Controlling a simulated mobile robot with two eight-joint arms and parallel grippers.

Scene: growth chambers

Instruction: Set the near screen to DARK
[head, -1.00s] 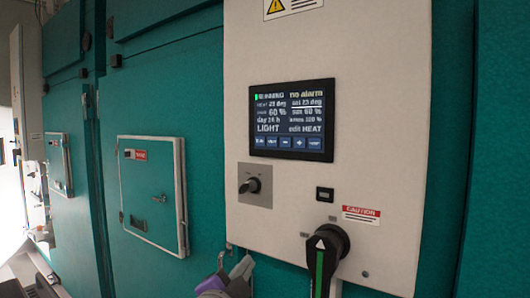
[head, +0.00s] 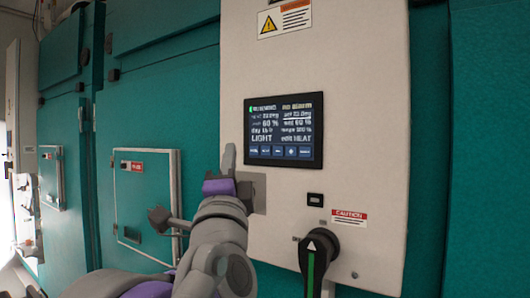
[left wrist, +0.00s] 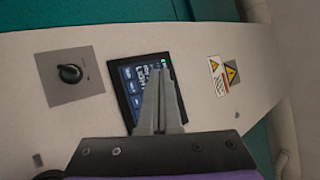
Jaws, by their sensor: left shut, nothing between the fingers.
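The near screen (head: 284,131) is a dark panel on the pale control box. Its left column reads LIGHT in large letters, its right column ends in "edit HEAT", and a row of small buttons runs along its bottom. My left gripper (head: 229,160) is shut and empty, its fingers pointing up just left of the screen in the head view. In the left wrist view the shut fingers (left wrist: 162,88) overlap the screen (left wrist: 142,85); I cannot tell whether they touch it. My right gripper is not in view.
A rotary knob (left wrist: 70,73) on a grey plate shows in the left wrist view; my gripper hides it in the head view. A black handle (head: 318,255) with a green stripe sits below the screen. A teal hatch (head: 145,195) is at the left.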

